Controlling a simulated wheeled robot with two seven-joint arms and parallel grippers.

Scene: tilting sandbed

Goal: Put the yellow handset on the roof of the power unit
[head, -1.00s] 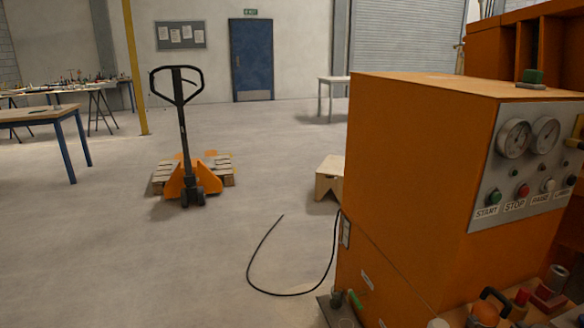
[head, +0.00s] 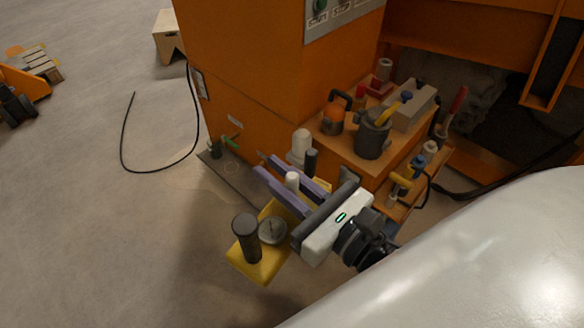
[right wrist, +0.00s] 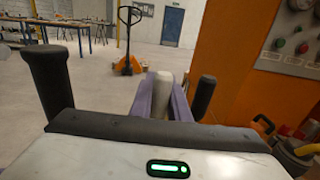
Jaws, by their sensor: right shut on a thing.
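The yellow handset (head: 253,264) has upright black sticks and a round grey dial on its top. My right gripper (head: 266,167) lies across it with two purple fingers shut on it, around a pale upright post. The post and fingers also show in the right wrist view, with a black stick on each side. The gripper's palm hides part of the handset, which is beside the power unit's front shelf. The power unit (head: 240,75) is a tall orange cabinet; its roof is outside the head view. My left gripper is not in view.
A wooden shelf (head: 345,155) on the unit's front holds a dark mug (head: 373,135) with tools, a grey block and an orange-handled item. A black cable (head: 122,150) loops over the floor at left. A wooden step (head: 167,40) stands behind.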

